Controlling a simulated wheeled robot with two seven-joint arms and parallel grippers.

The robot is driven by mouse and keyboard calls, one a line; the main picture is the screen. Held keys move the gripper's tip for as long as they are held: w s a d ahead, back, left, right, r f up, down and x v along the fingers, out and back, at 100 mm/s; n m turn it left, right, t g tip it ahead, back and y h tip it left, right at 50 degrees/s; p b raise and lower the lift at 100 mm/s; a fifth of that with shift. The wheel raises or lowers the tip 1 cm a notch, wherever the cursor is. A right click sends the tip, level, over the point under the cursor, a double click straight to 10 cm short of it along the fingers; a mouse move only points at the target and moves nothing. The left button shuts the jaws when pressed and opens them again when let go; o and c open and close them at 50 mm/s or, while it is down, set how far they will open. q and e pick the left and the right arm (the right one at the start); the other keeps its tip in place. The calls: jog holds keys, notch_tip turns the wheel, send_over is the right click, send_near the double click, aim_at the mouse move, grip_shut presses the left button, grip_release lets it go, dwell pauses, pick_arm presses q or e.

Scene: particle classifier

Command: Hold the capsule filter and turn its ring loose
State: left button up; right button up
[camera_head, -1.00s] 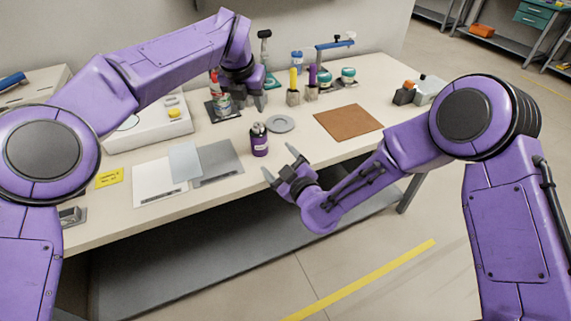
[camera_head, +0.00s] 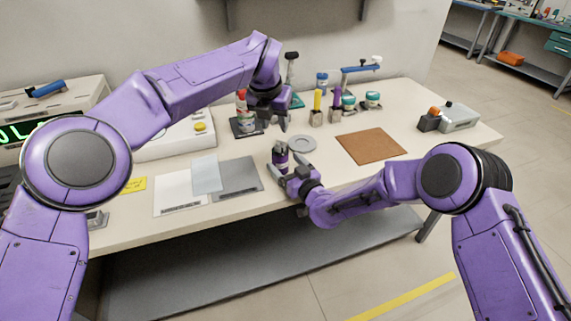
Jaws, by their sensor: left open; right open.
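A small dark purple canister with a silver top and a pale label (camera_head: 280,158) stands upright near the front of the table; it looks like the capsule filter. Its ring is too small to make out. My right gripper (camera_head: 287,170) is open, with its fingers close at the canister's front and right side, partly covering its lower part; I cannot tell whether they touch. My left gripper (camera_head: 275,119) is open and empty, behind and above the canister, pointing down, beside a red-topped white bottle (camera_head: 243,116) on a dark stand.
A grey round dish (camera_head: 303,143) lies just right of the canister. A grey plate (camera_head: 237,177) and a white sheet (camera_head: 179,191) lie to the left. A brown mat (camera_head: 371,146) is on the right. Several small bottles and holders stand at the back.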

jog(key=shift+w+a, duration=0.3)
jog(key=shift+w, duration=0.1)
grip_shut()
dwell(0.4)
